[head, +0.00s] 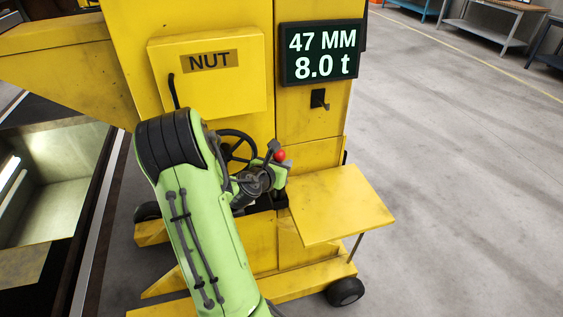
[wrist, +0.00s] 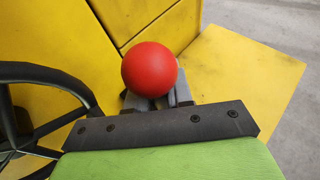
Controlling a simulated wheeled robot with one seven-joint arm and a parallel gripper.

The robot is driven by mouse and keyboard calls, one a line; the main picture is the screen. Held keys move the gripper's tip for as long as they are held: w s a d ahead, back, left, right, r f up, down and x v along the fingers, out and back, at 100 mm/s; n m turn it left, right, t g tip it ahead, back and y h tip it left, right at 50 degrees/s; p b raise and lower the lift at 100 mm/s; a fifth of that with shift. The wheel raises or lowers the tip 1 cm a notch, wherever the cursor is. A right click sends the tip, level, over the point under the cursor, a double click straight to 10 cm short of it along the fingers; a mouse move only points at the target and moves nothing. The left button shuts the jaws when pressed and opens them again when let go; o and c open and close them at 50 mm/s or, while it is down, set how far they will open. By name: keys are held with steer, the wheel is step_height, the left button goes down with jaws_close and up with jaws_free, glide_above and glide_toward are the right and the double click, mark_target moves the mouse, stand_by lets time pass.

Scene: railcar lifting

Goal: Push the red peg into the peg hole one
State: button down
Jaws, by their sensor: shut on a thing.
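The red peg (head: 280,155) shows as a round red knob in front of the yellow machine's column, and it fills the middle of the wrist view (wrist: 149,70). My gripper (head: 273,157) is shut on the red peg. In the wrist view the grey fingers (wrist: 158,101) show just below and behind the knob. The peg's shank is hidden by the knob and the fingers. I cannot make out peg hole one in either view; my gripper and arm cover part of the machine near the peg.
A black handwheel (head: 236,148) is close to the left of my gripper. A yellow shelf (head: 340,205) juts out at the lower right. Above are a NUT door (head: 215,90) and a display (head: 322,54) reading 47 MM, 8.0 t. The floor (head: 460,200) at right is clear.

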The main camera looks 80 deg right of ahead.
step_height(320, 180, down, 4)
steer(key=shift+r+b, duration=0.15)
steer(key=shift+b, duration=0.95)
steer(key=shift+r+p, duration=0.15)
steer(key=shift+p, duration=0.65)
steer(key=shift+f+b, duration=0.95)
steer(key=shift+f, duration=0.35)
steer(key=c, duration=0.9)
jaws_free()
steer(key=shift+c, duration=0.2)
